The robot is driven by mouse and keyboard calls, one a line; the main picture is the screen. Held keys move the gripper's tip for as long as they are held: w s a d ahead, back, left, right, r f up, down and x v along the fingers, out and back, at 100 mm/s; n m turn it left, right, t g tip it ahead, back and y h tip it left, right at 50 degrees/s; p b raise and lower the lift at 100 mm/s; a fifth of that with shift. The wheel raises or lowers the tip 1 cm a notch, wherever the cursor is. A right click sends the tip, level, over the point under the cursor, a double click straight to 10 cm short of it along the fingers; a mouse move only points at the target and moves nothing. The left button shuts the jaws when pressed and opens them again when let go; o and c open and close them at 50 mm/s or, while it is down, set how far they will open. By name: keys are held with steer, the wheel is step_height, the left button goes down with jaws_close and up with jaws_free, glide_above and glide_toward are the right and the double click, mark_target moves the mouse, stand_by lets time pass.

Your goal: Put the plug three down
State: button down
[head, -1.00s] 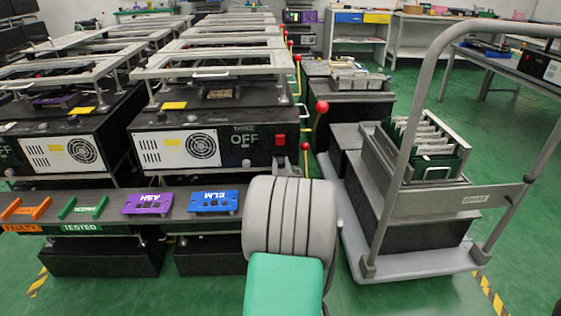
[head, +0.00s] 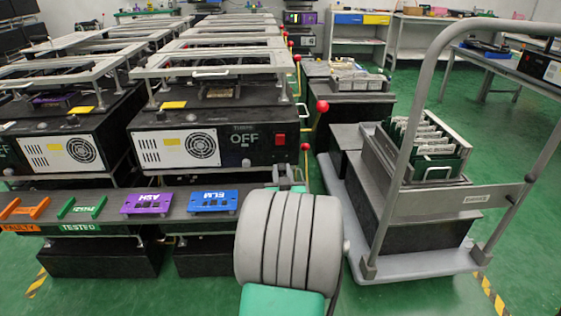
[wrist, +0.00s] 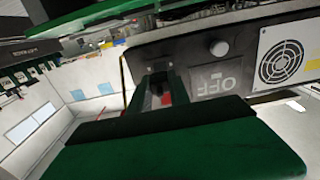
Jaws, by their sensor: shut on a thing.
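The THREE unit (head: 215,145) is a black box with a white fan panel, the word OFF and a red switch (head: 280,139) at its right front. In the wrist view the unit (wrist: 215,55) appears upside down. My gripper (wrist: 160,78) is at its front, beside OFF, with two dark fingers closed around a small dark piece, apparently the plug (wrist: 157,84). Red shows between the fingers. In the head view my gripper (head: 286,172) is mostly hidden behind my grey wrist, below the switch, and the plug cannot be made out.
Red-balled levers (head: 322,106) stand just right of the unit. A trolley (head: 430,262) with a rack of green boards fills the right side. A shelf in front holds a blue ELM plate (head: 210,201), a purple ASH plate (head: 146,203), and orange and green holders.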

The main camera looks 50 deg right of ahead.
steer(key=shift+s+a, duration=0.3)
steer(key=shift+a, duration=0.05)
